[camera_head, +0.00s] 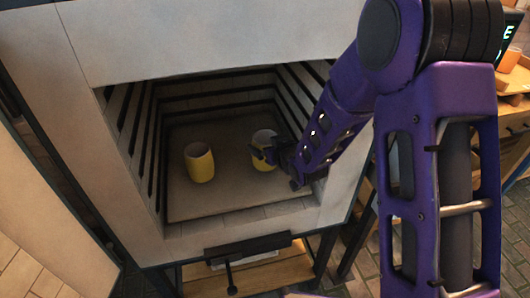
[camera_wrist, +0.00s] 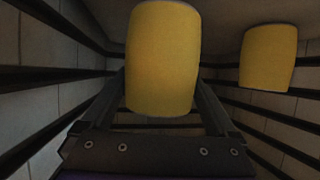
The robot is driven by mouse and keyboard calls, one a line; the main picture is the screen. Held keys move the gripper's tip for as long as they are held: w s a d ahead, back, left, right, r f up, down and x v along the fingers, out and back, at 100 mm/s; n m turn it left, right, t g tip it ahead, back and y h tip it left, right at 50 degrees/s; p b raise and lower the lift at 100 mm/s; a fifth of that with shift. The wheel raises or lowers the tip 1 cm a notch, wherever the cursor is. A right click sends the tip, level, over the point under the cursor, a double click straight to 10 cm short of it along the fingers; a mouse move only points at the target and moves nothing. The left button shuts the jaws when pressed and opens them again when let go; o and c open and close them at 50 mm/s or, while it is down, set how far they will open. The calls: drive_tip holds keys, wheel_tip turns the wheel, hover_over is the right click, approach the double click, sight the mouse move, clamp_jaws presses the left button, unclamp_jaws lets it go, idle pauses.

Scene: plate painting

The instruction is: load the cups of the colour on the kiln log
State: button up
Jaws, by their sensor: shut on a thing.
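A yellow cup (camera_head: 199,163) stands upright on the floor of the open kiln (camera_head: 190,207), on the left. A second yellow cup (camera_head: 264,150) is to its right, inside the kiln. My gripper (camera_head: 266,156) reaches in from the right and is shut on this right cup. In the wrist view the held cup (camera_wrist: 162,58) sits between my fingers, and the other cup (camera_wrist: 268,57) stands apart at the upper right. I cannot tell whether the held cup touches the kiln floor. The kiln log's writing is not readable; only part of a dark sign (camera_head: 509,40) shows at the upper right.
Dark heating bars line the kiln's side and back walls, close around my gripper. The kiln door (camera_head: 45,215) is open at the left. A dark handle (camera_head: 247,246) is below the opening. A wooden shelf (camera_head: 515,85) with orange things stands at the far right.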

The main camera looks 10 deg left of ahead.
drive_tip(key=shift+f, duration=1.2)
drive_tip(key=shift+f+b, duration=0.2)
drive_tip(key=shift+b, duration=0.1)
drive_tip(key=o, duration=1.3)
drive_tip(key=shift+r, duration=0.2)
drive_tip(key=shift+s+d+r, duration=0.15)
drive_tip(key=shift+s+d, duration=0.05)
drive_tip(key=shift+d, duration=0.05)
drive_tip(key=p+v, duration=0.1)
drive_tip(key=v, duration=1)
drive_tip(key=shift+s, duration=0.2)
